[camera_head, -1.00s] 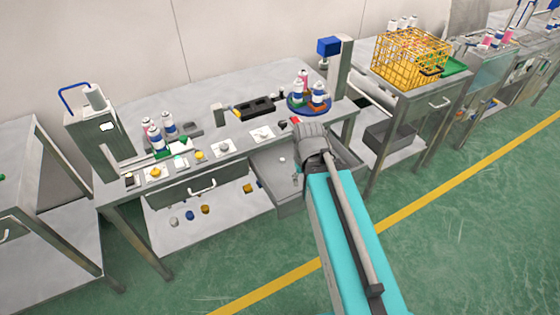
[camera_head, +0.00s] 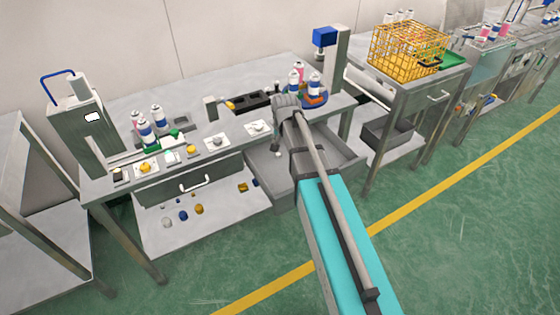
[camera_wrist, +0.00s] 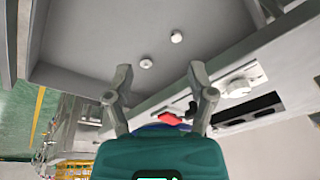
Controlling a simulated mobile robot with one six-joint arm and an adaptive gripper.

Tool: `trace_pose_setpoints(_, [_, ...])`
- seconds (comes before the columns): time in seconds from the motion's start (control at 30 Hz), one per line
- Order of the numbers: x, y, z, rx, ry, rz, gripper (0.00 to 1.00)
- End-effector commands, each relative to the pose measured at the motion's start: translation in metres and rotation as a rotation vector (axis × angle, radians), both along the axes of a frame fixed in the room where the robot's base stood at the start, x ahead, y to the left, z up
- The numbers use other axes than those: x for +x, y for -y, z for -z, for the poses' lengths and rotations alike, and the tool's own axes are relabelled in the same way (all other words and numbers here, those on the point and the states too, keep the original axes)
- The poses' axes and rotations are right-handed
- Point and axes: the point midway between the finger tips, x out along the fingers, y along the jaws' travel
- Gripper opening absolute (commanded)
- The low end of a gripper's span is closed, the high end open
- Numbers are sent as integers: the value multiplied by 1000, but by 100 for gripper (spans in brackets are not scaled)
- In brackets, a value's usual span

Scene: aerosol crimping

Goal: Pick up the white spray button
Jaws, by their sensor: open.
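Two small white round pieces lie in the open grey drawer (camera_wrist: 85,30): one (camera_wrist: 177,37) farther from my gripper in the wrist view, and one (camera_wrist: 146,63) nearer. Either could be the white spray button; I cannot tell which. In the head view one white piece (camera_head: 278,154) shows in the drawer. My gripper (camera_wrist: 160,68) is open and empty, its two fingers spread apart over the drawer. The nearer white piece shows between the fingertips in the picture, with no visible contact. In the head view my arm hides part of the gripper and drawer.
The drawer's walls surround the pieces. A red part (camera_wrist: 170,118) shows near the bench edge. A yellow wire basket (camera_head: 405,50) stands at right.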

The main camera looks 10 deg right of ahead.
Motion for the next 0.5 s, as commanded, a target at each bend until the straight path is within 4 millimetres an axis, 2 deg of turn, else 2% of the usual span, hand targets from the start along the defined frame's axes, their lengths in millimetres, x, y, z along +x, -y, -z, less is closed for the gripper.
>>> trace_pose_setpoints(0.03, [23,0,11,7,18,36,71])
trace_pose_setpoints(0.1, [40,0,15,15,40,80,71])
trace_pose_setpoints(0.2, [55,0,17,26,61,123,71])
trace_pose_setpoints(0.5, [59,1,16,31,71,144,71])
